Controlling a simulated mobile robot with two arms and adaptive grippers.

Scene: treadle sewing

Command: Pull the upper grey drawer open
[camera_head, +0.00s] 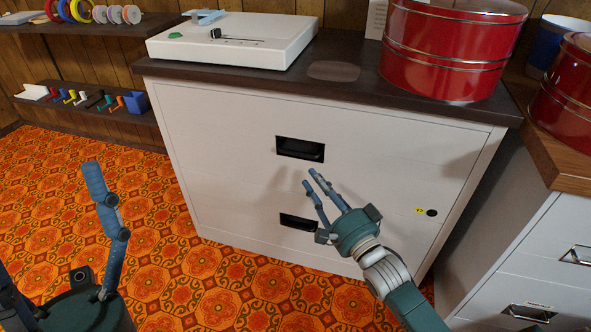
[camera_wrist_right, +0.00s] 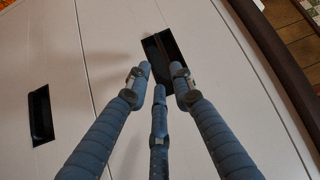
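The upper grey drawer (camera_head: 225,125) is the top front of the pale cabinet and sits flush, shut. Its black recessed handle (camera_head: 300,149) is near the middle of that front. My right gripper (camera_head: 310,179) is open and empty, just below that handle in the head view. In the right wrist view, the spread fingertips (camera_wrist_right: 160,78) point at the dark handle recess (camera_wrist_right: 165,48) and partly overlap it; contact cannot be told. My left gripper (camera_head: 55,215) is open and empty at the lower left, away from the cabinet.
The lower drawer's handle (camera_head: 298,222) is partly beside my right gripper. A white device (camera_head: 235,40) and a red tin (camera_head: 450,50) stand on the dark cabinet top (camera_head: 335,100). Another grey cabinet (camera_head: 535,265) stands at the right. Patterned floor (camera_head: 150,210) is clear at the left.

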